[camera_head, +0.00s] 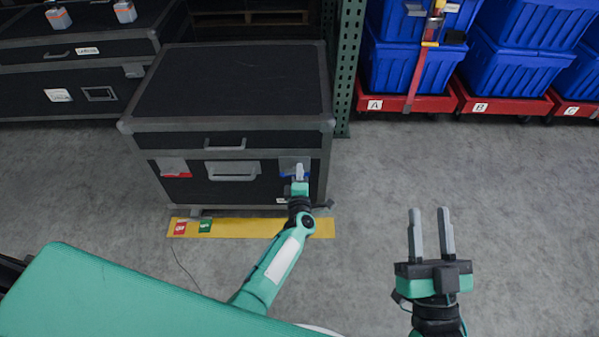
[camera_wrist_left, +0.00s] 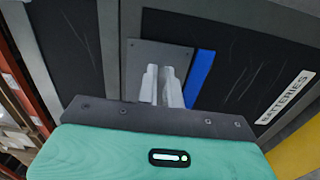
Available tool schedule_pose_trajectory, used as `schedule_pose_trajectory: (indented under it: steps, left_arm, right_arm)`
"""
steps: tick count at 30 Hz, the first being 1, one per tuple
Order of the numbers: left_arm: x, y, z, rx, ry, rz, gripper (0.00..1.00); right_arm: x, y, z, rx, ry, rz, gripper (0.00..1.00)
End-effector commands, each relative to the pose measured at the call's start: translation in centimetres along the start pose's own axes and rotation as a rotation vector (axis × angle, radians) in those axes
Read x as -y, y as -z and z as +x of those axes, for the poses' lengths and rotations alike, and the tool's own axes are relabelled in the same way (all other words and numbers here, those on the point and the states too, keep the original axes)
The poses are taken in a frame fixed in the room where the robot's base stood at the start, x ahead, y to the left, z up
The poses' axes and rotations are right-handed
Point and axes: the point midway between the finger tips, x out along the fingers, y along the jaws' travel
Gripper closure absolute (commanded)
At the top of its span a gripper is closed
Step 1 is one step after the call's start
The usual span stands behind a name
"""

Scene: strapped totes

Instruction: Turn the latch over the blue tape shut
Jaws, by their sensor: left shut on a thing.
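A black case (camera_head: 232,85) with grey edges stands on the floor. On its front right is a grey latch plate (camera_head: 288,161) with blue tape (camera_head: 286,175) at its lower edge. My left gripper (camera_head: 299,172) is at this latch, its fingers shut on the latch's handle. In the left wrist view the fingers (camera_wrist_left: 162,86) are close together in front of the grey plate (camera_wrist_left: 145,55), beside the blue tape strip (camera_wrist_left: 201,72). They hide most of the handle, so its angle cannot be told. My right gripper (camera_head: 431,235) is open and empty over the floor at right.
A second latch with red tape (camera_head: 176,175) is on the case's front left, with a handle (camera_head: 232,172) between. A yellow floor strip (camera_head: 250,228) lies before the case. Blue totes (camera_head: 515,70) on red dollies stand behind right. Floor at right is clear.

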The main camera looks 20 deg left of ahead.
Motion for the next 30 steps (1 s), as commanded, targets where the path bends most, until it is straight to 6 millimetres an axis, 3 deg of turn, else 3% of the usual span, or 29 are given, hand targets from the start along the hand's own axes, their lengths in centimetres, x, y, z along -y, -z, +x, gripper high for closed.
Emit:
schedule_pose_trajectory:
  steps: [6,7,9,10,21,26,30]
  left_arm:
    - [0.3,0.2,-0.1,-0.002,0.004,0.003,1.00]
    - [0.3,0.2,-0.1,-0.002,0.004,0.003,0.87]
    - [0.2,0.1,-0.1,-0.002,0.003,0.002,0.73]
    - [0.2,0.1,-0.1,-0.001,0.003,0.002,0.71]
    - [0.1,0.1,-0.6,0.000,0.002,0.000,0.71]
    - [0.0,0.1,-2.8,0.000,0.004,0.000,0.71]
    - [0.0,0.1,-5.8,-0.001,0.005,0.000,0.71]
  right_arm:
    - [0.0,0.0,0.0,0.000,0.000,0.000,0.64]
    - [0.0,0.0,0.0,0.000,0.000,0.000,0.64]
    - [0.0,0.0,0.0,0.000,0.001,-0.001,0.64]
    - [0.0,0.0,0.0,0.000,0.001,-0.001,0.64]
    - [0.0,0.0,0.1,0.007,0.001,0.001,0.64]
    - [0.5,-2.2,-0.9,0.139,-0.003,0.023,0.64]
    - [1.0,-4.5,-2.1,0.275,-0.002,0.042,0.64]
